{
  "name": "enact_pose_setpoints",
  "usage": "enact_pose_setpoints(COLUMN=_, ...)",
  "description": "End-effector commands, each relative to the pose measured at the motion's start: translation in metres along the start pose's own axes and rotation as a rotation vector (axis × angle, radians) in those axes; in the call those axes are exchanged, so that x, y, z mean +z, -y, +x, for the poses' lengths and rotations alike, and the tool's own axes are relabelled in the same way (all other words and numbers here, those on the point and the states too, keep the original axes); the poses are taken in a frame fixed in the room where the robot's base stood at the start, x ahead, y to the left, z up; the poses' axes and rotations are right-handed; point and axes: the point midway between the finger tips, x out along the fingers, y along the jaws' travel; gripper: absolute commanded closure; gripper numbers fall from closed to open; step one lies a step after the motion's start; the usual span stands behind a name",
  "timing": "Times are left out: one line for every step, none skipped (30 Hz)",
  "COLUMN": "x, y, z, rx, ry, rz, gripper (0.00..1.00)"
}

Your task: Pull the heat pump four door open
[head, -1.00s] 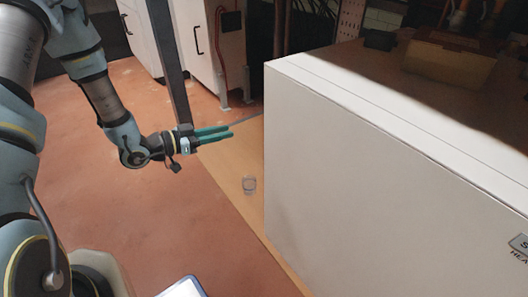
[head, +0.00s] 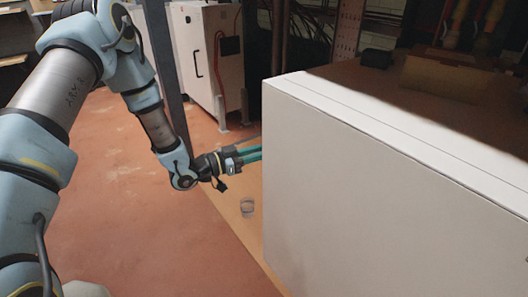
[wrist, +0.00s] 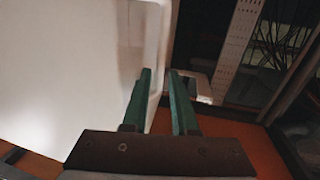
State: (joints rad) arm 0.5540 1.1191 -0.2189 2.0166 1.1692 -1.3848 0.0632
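The large white heat pump box (head: 380,190) fills the right of the head view, its broad front face unbroken and no door gap visible. Its number cannot be read. In the wrist view, its white panel (wrist: 60,70) fills the left. My gripper (head: 258,154) is at the box's left edge in the head view, its green fingertips partly hidden there. In the wrist view my gripper (wrist: 160,78) has its two fingers apart, with the panel's edge showing between them in the picture. I cannot tell whether they touch it. Nothing is clearly held.
A dark post (head: 167,70) rises behind my arm. A white cabinet (head: 205,60) stands at the back. The reddish floor (head: 150,230) on the left is open.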

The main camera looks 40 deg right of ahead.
Motion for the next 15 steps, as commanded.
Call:
enact_pose_setpoints(x=0.0002, y=0.0, z=0.0015, rx=0.0, ry=0.0, rz=0.0, gripper=0.73)
enact_pose_setpoints(x=0.0002, y=0.0, z=0.0019, rx=0.0, ry=0.0, rz=0.0, gripper=0.73)
enact_pose_setpoints(x=0.0002, y=0.0, z=0.0022, rx=0.0, ry=0.001, rz=-0.001, gripper=0.73)
enact_pose_setpoints(x=0.0002, y=0.0, z=0.0022, rx=0.0, ry=0.001, rz=-0.001, gripper=0.73)
enact_pose_setpoints(x=0.0001, y=0.0, z=0.0022, rx=0.0, ry=0.001, rz=-0.001, gripper=0.73)
enact_pose_setpoints(x=0.0001, y=-0.0001, z=0.0021, rx=0.0, ry=0.001, rz=-0.001, gripper=0.73)
enact_pose_setpoints(x=0.0001, y=-0.0001, z=0.0021, rx=0.0, ry=0.001, rz=-0.001, gripper=0.73)
enact_pose_setpoints(x=0.0001, y=-0.0001, z=0.002, rx=0.0, ry=0.001, rz=-0.001, gripper=0.73)
enact_pose_setpoints(x=0.0001, y=-0.0001, z=0.002, rx=0.0, ry=0.001, rz=-0.001, gripper=0.76)
enact_pose_setpoints(x=0.0001, y=-0.0001, z=0.002, rx=0.0, ry=0.001, rz=-0.001, gripper=0.79)
enact_pose_setpoints(x=0.0001, y=-0.0002, z=0.0019, rx=0.0, ry=0.001, rz=-0.001, gripper=0.82)
enact_pose_setpoints(x=0.0001, y=-0.0002, z=0.0019, rx=0.0, ry=0.001, rz=-0.001, gripper=0.87)
enact_pose_setpoints(x=0.0001, y=-0.0002, z=0.0019, rx=0.0, ry=0.001, rz=-0.001, gripper=0.9)
enact_pose_setpoints(x=0.0001, y=-0.0002, z=0.0019, rx=0.0, ry=0.001, rz=-0.001, gripper=0.94)
enact_pose_setpoints(x=0.0001, y=-0.0002, z=0.0018, rx=0.0, ry=0.001, rz=-0.001, gripper=0.98)
